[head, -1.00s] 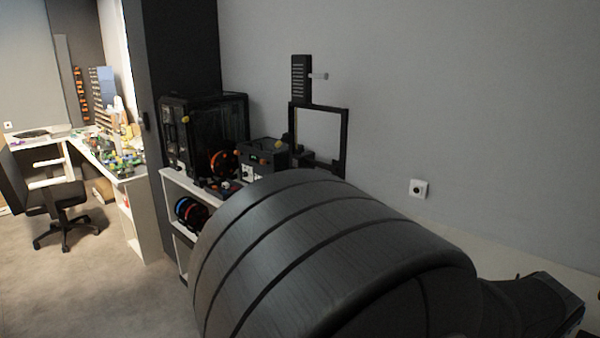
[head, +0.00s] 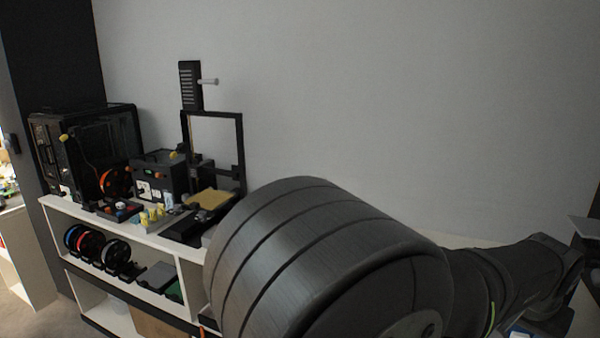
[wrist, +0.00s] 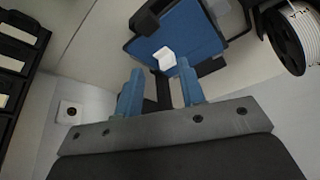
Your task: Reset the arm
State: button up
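In the wrist view my gripper (wrist: 159,80) has two blue fingers set well apart, with nothing held between them. Beyond the fingertips is a blue panel (wrist: 205,38) with a small white piece (wrist: 165,58) on it. I cannot tell how far the fingers are from it. In the head view my large dark arm link fills the lower middle, and my gripper is not clearly seen there.
A white shelf (head: 150,238) at left carries a black enclosed printer (head: 100,150), an open-frame printer (head: 240,150) and small items. Spools (head: 90,245) stand below. The wrist view shows a spool (wrist: 297,35), a wall socket (wrist: 70,111) and dark trays (wrist: 15,60).

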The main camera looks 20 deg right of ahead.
jog(key=shift+s+d+f+m+g, duration=0.1)
jog(key=shift+s+d+m, duration=0.15)
jog(key=shift+d, duration=0.3)
jog(key=shift+s+d+f+m+g, duration=0.15)
jog(key=shift+s+d+m, duration=0.1)
jog(key=shift+d, duration=0.3)
jog(key=shift+s+d+f+m+g, duration=0.1)
jog(key=shift+s+d+m, duration=0.15)
jog(key=shift+d, duration=0.3)
jog(key=o, duration=1.3)
jog(key=shift+o, duration=0.5)
jog(key=shift+s+a+f+h, duration=0.15)
jog(key=shift+a+f+h, duration=0.15)
jog(key=shift+f+h, duration=0.25)
jog(key=w+a+f+t+h, duration=0.2)
jog(key=a+h, duration=0.6)
jog(key=a, duration=0.2)
jog(key=shift+n+y, duration=0.25)
jog(key=shift+y, duration=0.1)
jog(key=shift+x, duration=4.95)
